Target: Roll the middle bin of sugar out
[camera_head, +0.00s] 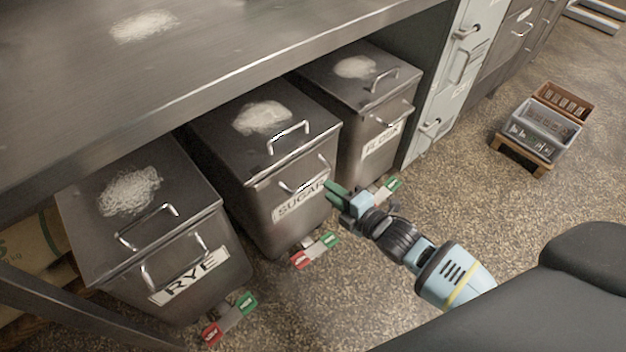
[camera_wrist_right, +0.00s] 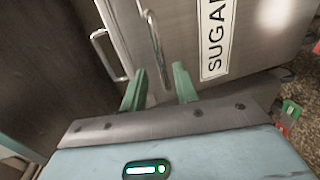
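The sugar bin (camera_head: 262,208) is a grey steel bin between two others under a steel table, with a white powder patch and a handle on its lid. Its front handle (camera_head: 307,180) is a bent metal bar above the SUGAR label (camera_head: 299,200). My right gripper (camera_head: 335,193) is at the right end of the bin's front. In the right wrist view my gripper (camera_wrist_right: 160,70) has its two green fingers apart. The front handle (camera_wrist_right: 155,45) lies ahead, its lower end showing between the fingers; contact cannot be told. My left gripper is out of view.
The rye bin (camera_head: 185,255) stands at the left and another bin (camera_head: 368,120) at the right. Red and green pedals (camera_head: 315,250) sit on the floor before the bins. The table (camera_head: 215,60) overhangs them. Crates (camera_head: 540,128) stand at the right, with open floor between.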

